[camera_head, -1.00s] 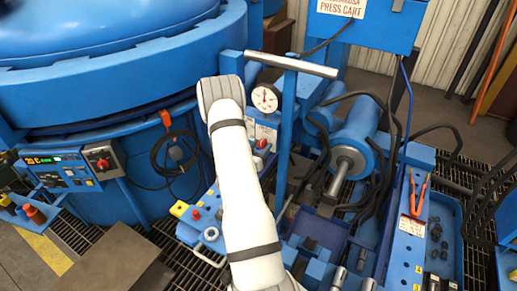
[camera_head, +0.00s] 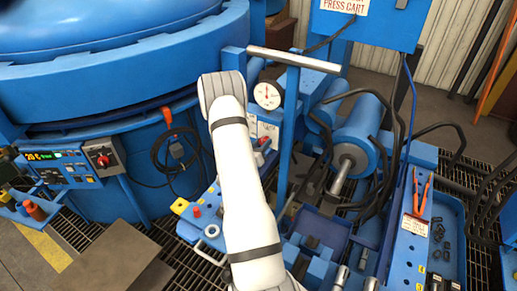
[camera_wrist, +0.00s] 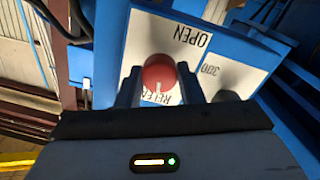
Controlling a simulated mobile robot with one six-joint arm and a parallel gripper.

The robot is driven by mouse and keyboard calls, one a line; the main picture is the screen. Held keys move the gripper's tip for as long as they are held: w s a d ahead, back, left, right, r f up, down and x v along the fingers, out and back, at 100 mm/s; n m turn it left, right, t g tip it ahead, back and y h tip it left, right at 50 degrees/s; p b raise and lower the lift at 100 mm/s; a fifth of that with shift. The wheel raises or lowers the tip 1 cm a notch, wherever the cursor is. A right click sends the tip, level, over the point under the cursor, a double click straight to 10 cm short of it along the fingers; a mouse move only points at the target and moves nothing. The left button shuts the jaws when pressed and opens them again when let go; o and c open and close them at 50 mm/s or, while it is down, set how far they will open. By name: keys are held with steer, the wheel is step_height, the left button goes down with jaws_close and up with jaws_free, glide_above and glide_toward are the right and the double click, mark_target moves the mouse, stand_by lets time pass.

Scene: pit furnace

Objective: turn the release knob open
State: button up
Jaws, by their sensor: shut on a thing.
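The release knob (camera_wrist: 158,75) is a round red knob on a white label plate (camera_wrist: 150,40) in the wrist view. The plate shows "OPEN" above the knob and a partly covered "RELEASE" marking below it. My gripper (camera_wrist: 160,86) is shut on the knob, with one dark finger on each side. A pale line shows on the knob's lower face. In the head view my white arm reaches over the blue equipment, and my gripper is mostly hidden behind it. A small red knob (camera_head: 264,140) shows just right of the arm; I cannot tell if it is the held one.
A round white gauge (camera_head: 267,95) and a T-shaped post with a metal bar (camera_head: 293,62) stand close to the arm. A large blue furnace (camera_head: 120,75) fills the left. Hoses and a cylinder (camera_head: 357,135) are at right. A dark knob (camera_wrist: 225,96) sits beside the held one.

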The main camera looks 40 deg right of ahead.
steer(key=shift+s+d+n+b, duration=0.1)
steer(key=shift+n+b, duration=0.5)
steer(key=shift+n, duration=3.25)
steer(key=shift+s+d+n+b, duration=0.1)
steer(key=shift+n+b, duration=0.45)
steer(key=shift+n, duration=3.3)
steer(key=o, duration=1)
steer(key=shift+t, duration=0.3)
steer(key=v, duration=0.8)
steer(key=shift+f+b, duration=0.15)
steer(key=shift+b, duration=0.2)
steer(key=shift+w, duration=0.1)
